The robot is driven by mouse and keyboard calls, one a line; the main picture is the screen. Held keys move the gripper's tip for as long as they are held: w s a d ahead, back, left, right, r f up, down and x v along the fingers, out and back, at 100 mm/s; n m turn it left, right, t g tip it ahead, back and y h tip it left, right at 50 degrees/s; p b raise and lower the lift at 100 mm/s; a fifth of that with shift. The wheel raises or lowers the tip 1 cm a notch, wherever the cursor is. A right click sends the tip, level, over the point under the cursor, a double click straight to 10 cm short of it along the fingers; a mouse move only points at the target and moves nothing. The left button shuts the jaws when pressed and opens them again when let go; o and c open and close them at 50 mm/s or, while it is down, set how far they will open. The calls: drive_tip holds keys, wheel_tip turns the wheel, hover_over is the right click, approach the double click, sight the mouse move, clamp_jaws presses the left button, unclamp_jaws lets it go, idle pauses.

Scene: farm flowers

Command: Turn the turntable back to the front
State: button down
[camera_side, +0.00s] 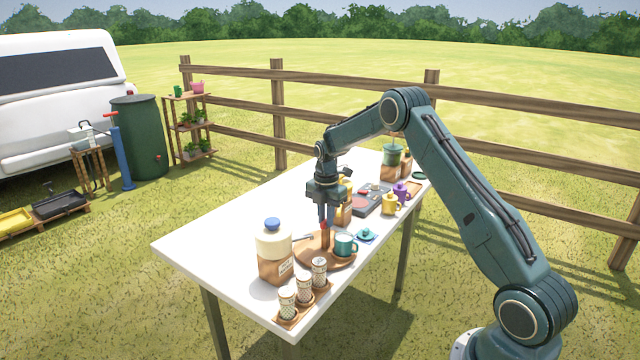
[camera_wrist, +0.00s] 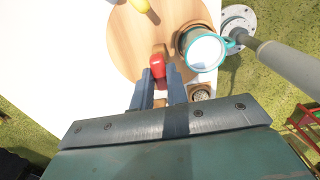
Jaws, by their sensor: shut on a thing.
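The turntable (camera_side: 308,257) is a round wooden disc on the white table, and it also shows in the wrist view (camera_wrist: 130,40). A wooden post with a red top (camera_wrist: 157,66) stands up from it near the edge. My gripper (camera_side: 326,222) points down over the turntable and is shut on this red-topped post. In the wrist view the red top shows between my two fingertips (camera_wrist: 158,80). A teal mug (camera_side: 345,246) stands on the disc right beside the post.
A large brown-and-cream jar with a blue lid (camera_side: 273,248) stands left of the turntable. Several patterned shakers (camera_side: 303,289) stand on a wooden tray in front. A teal lid (camera_side: 366,235), a grey appliance (camera_side: 372,200) and yellow and purple mugs (camera_side: 390,205) are to the right. The table's left is clear.

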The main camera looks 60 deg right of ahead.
drive_tip(key=shift+r, duration=0.1)
drive_tip(key=c, duration=1.4)
unclamp_jaws()
wheel_tip(320, 180, up, 14)
drive_tip(key=shift+f, duration=0.15)
